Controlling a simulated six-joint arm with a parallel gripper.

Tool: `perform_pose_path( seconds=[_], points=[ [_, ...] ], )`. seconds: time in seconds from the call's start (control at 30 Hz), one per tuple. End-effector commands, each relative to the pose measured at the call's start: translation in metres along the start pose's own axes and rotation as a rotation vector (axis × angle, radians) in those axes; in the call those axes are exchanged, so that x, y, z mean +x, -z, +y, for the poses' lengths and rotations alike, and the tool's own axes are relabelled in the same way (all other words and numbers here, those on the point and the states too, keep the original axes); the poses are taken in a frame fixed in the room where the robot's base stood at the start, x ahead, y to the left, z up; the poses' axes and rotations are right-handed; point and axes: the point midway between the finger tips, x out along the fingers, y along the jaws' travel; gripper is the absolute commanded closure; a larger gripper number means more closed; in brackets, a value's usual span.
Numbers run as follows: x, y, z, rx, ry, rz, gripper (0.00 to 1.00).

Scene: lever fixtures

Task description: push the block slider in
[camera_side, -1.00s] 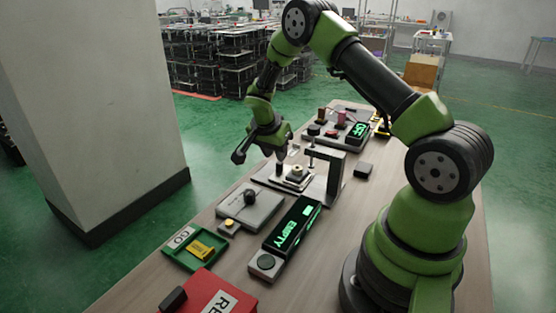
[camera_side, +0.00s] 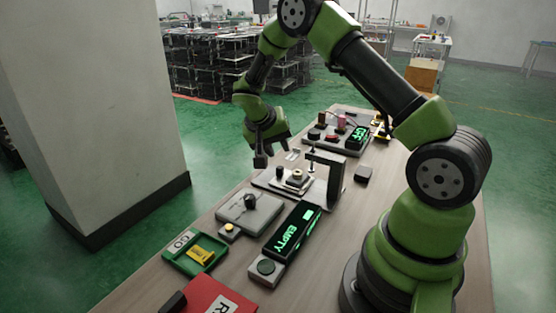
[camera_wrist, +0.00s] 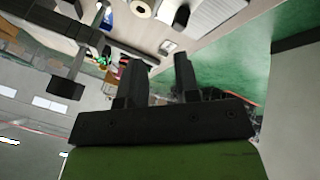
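The block slider appears to be the low pale plate fixture (camera_side: 265,183) in the middle of the bench. A small dark upright post (camera_side: 280,173) and a light block with a round top (camera_side: 296,177) stand on it, under a grey bracket (camera_side: 334,178). My gripper (camera_side: 261,160) is above and beyond the plate's far-left side, apart from it. In the wrist view my gripper (camera_wrist: 157,72) has its two dark fingers apart with nothing between them. The slider's exact travel position is too small to tell.
Nearer are a grey box with a black knob (camera_side: 250,202), a display reading EMPTY (camera_side: 293,232), a green tray (camera_side: 180,262) and a red box (camera_side: 205,295). Another fixture with a lit display (camera_side: 356,138) stands farther back. A pillar (camera_side: 95,110) rises left of the bench.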

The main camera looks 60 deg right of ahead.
Motion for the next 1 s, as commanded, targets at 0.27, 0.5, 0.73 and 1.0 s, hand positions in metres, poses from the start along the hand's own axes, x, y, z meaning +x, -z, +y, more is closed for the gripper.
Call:
perform_pose_path(
  seconds=[0.27, 0.5, 0.73, 1.0],
  points=[
    [0.014, 0.0, 0.008, -1.157, -0.326, 0.048, 0.7],
    [0.013, 0.009, 0.002, -1.988, -0.655, -0.047, 0.7],
    [0.01, 0.014, -0.005, -2.33, -0.829, -0.14, 0.7],
    [0.035, 0.004, -0.016, -2.362, -0.843, -0.154, 0.7]
  ],
)
